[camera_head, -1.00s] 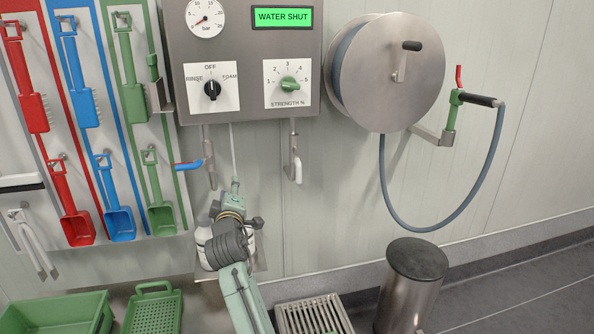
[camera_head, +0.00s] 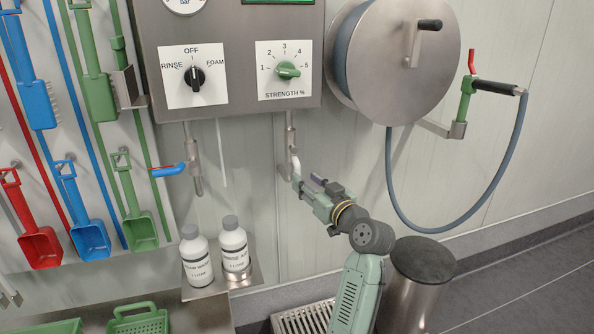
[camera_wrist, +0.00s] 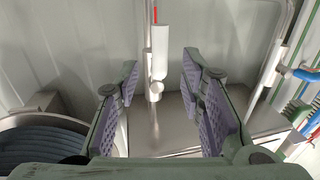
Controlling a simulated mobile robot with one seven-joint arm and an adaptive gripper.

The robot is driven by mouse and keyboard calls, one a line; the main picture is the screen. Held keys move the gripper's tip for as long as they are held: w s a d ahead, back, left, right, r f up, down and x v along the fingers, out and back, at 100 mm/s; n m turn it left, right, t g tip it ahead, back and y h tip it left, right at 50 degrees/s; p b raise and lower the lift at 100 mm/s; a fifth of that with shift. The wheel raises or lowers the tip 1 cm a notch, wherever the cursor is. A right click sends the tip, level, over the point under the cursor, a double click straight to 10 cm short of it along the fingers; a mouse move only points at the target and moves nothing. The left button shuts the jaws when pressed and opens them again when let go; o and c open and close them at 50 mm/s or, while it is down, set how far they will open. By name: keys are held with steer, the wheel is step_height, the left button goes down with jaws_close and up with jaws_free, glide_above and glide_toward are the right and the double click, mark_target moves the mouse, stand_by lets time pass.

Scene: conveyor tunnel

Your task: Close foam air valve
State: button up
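The foam air valve is presumably the one on the right-hand pipe under the control panel; the frames show no label on it. Its white handle (camera_head: 296,166) hangs roughly in line with the pipe. In the wrist view the white handle (camera_wrist: 159,52) stands upright in the picture, with a red mark at its top. My gripper (camera_head: 311,187) is just below and right of the handle in the head view. In the wrist view my gripper (camera_wrist: 158,82) is open, its padded fingers left and right of the handle. I see no finger touching it.
The control panel (camera_head: 235,112) hangs above. Two white bottles (camera_head: 234,250) stand on a shelf below. The hose reel (camera_head: 385,75) and a metal bin (camera_head: 412,290) are at right.

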mark_target(299, 174)
steer(key=p+x, duration=0.1)
steer(key=x, duration=0.5)
steer(key=shift+c, duration=0.2)
jaws_close()
stand_by(0.6)
